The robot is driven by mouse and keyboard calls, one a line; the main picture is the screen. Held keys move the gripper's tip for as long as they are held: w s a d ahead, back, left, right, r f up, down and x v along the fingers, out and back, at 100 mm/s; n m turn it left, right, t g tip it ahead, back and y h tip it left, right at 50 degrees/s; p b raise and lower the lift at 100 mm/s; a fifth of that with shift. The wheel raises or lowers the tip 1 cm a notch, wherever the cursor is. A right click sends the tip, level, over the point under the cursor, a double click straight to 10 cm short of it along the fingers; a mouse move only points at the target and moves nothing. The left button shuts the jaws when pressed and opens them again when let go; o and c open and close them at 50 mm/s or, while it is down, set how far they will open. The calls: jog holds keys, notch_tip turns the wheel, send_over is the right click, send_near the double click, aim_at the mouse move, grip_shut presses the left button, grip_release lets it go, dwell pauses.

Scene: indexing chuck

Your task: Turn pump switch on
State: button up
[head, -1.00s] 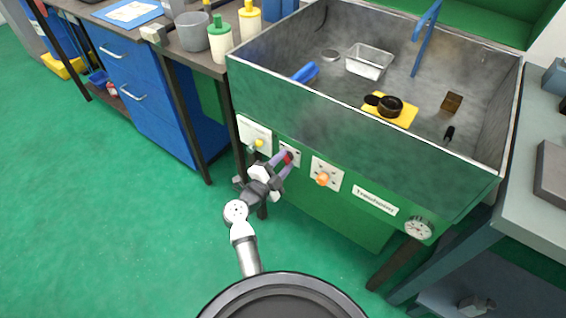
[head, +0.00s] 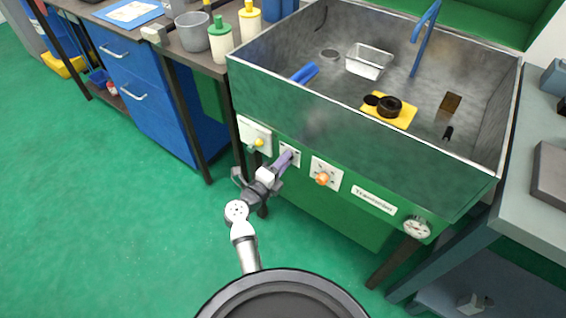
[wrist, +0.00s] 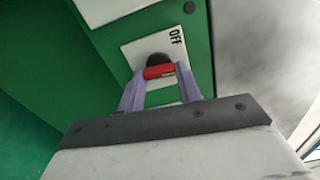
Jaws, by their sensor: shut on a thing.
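The pump switch has a red handle (wrist: 158,72) on a dark round base, set on a white plate (wrist: 140,50) marked "OFF" in the wrist view. In the head view the plate (head: 296,152) is on the green front of the sink unit, and my gripper hides the red handle. My gripper (wrist: 160,80) has its two purple fingers shut on the red handle, one on each side. It also shows in the head view (head: 288,155), reaching up to the plate from the lower left. The "OFF" lettering lies beyond the handle, to its upper right.
An orange knob (head: 322,179) on a white plate is just right of the switch. A white box with a yellow knob (head: 259,143) is just left. A gauge (head: 418,229) is farther right. The sink rim overhangs above. The green floor at left is clear.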

jog(key=m+b, duration=0.1)
jog(key=m, duration=0.3)
jog(key=shift+f+m, duration=0.1)
jog(key=shift+m, duration=0.2)
dwell(0.4)
jog(key=o, duration=1)
jog(key=shift+s+a, duration=0.1)
